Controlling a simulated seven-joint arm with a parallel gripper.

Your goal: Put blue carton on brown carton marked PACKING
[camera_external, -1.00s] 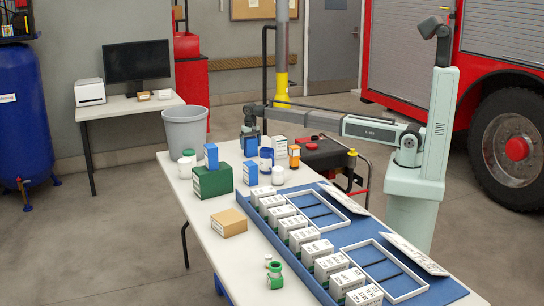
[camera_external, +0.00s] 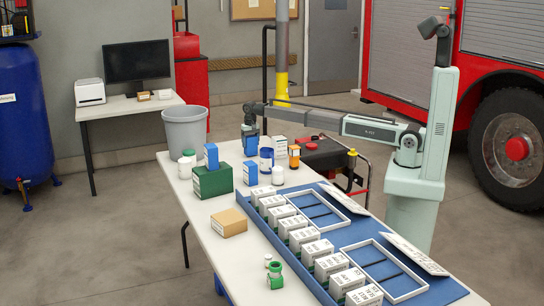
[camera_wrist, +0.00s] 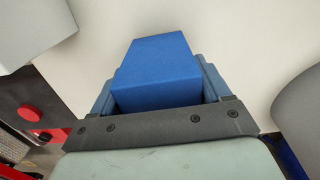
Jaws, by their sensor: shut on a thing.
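My gripper (camera_external: 250,131) is at the far end of the white table, shut on a blue carton (camera_external: 250,147). In the wrist view the blue carton (camera_wrist: 158,72) sits between the two fingers. I cannot tell whether its base touches the table. The brown carton (camera_external: 228,223) lies flat near the table's left edge, nearer the camera and well apart from my gripper. Its top looks clear; the PACKING mark is not readable. Two other blue cartons show: one (camera_external: 211,157) on a green box and one (camera_external: 250,174) on the table.
The green box (camera_external: 213,182), white jars, a blue-and-white tub (camera_external: 266,158), an orange bottle (camera_external: 294,156) and a white carton (camera_external: 279,146) crowd the far end. A blue tray (camera_external: 325,262) with several white cartons fills the right side. Bare table surrounds the brown carton.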

